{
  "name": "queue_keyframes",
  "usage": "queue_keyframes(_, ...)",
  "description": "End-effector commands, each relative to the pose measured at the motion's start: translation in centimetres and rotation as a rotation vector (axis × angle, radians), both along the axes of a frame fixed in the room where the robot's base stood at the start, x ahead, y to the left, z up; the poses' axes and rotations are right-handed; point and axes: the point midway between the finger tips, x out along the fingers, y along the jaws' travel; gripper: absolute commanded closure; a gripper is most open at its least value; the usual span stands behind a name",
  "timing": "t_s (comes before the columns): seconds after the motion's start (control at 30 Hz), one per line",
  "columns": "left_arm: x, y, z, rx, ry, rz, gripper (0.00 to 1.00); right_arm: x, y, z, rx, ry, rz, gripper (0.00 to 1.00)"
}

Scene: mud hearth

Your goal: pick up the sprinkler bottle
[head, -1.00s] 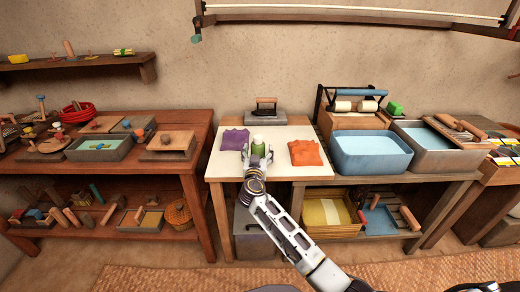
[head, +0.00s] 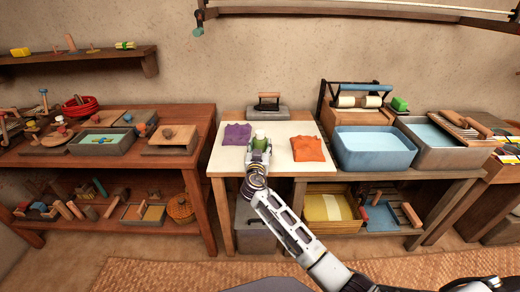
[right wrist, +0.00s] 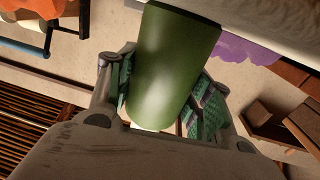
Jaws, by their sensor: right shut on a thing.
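The sprinkler bottle (head: 260,134) is green with a pale cap and is upright at the white-topped table (head: 226,160), between a purple cloth and an orange cloth. My right gripper (head: 259,147) is shut on it, with its fingers on the bottle's two sides. In the right wrist view the green bottle body (right wrist: 172,60) fills the space between the textured finger pads of the right gripper (right wrist: 165,88). The gripper hides the bottle's lower part in the head view, so I cannot tell if its base touches the table. My left gripper is out of view.
The purple cloth (head: 237,135) lies left of the bottle and the orange cloth (head: 308,149) right of it. An iron (head: 267,104) stands on a block behind. A blue basin (head: 373,150) is on the right; a wooden shelf unit (head: 190,170) is on the left.

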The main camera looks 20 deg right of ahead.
Motion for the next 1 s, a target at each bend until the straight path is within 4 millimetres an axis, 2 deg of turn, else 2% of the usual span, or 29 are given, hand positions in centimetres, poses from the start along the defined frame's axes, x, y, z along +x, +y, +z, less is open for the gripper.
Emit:
queue_keyframes(0.47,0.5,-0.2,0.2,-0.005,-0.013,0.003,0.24,0.0,0.0,0.8,0.001,-0.002,0.0,0.77)
queue_keyframes(0.67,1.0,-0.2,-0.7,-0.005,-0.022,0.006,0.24,0.0,0.0,2.8,0.002,-0.003,-0.001,0.77)
queue_keyframes(0.8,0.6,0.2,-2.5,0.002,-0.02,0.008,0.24,0.0,0.1,4.8,0.002,-0.004,0.0,0.77)
queue_keyframes(1.0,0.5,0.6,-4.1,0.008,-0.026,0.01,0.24,0.0,0.0,7.7,0.003,-0.004,0.0,0.77)
